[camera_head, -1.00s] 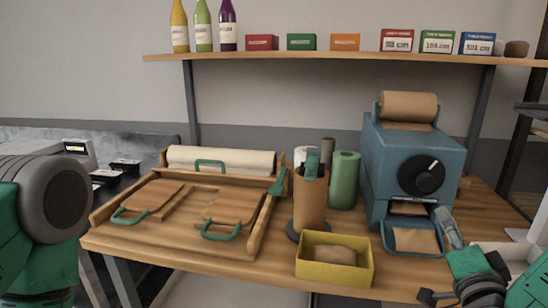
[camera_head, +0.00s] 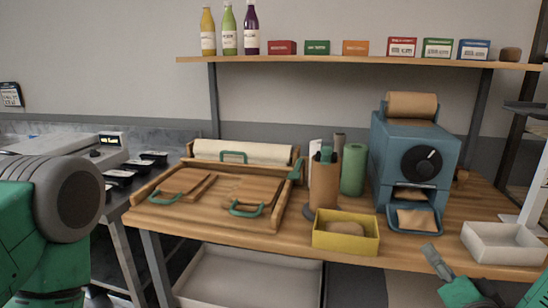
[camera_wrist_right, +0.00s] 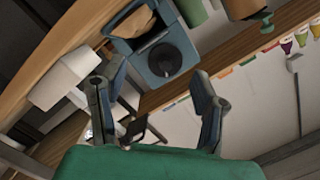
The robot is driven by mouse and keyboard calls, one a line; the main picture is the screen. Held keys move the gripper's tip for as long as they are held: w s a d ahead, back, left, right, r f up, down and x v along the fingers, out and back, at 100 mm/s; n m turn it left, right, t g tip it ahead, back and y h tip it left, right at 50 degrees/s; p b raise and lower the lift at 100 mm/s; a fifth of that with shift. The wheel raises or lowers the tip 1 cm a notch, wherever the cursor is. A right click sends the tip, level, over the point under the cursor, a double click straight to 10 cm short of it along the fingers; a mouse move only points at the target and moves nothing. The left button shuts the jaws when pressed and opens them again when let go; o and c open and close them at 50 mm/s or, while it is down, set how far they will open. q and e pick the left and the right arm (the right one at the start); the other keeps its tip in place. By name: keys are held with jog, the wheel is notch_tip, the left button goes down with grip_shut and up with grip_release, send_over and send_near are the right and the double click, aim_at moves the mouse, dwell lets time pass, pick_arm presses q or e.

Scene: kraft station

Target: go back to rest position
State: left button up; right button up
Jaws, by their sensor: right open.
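My right gripper (camera_head: 433,258) shows at the lower right of the head view, in front of the table's front edge and below the blue dispenser. In the right wrist view my right gripper (camera_wrist_right: 155,92) has its two fingers spread wide with nothing between them. My left arm fills the left edge of the head view. Its gripper is out of the picture.
The wooden table (camera_head: 285,240) carries a yellow box (camera_head: 346,243), a blue dispenser (camera_head: 413,165), a wooden tray frame (camera_head: 150,190) and a white tray (camera_head: 503,244). A shelf (camera_head: 350,59) with bottles and small boxes runs above. A bin (camera_head: 245,275) sits below.

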jog(key=s+a+f+n+g+y, duration=0.2)
jog(key=s+a+f+n+g, duration=0.15)
jog(key=s+f, duration=0.45)
jog(key=s+a+f+n+g+y, duration=0.2)
jog(key=s+f+n+g, duration=0.25)
jog(key=f, duration=0.75)
jog(key=s+d+f+n+g, duration=0.1)
jog(key=s+f+g, duration=0.3)
jog(key=s, duration=0.3)
jog(key=s+f+n+g+h, duration=0.1)
jog(key=s+f+g, duration=0.3)
jog(key=s, duration=0.4)
jog(key=shift+s+d+n+h, duration=0.3)
jog(key=shift+d+n, duration=0.05)
jog(key=shift+n, duration=0.45)
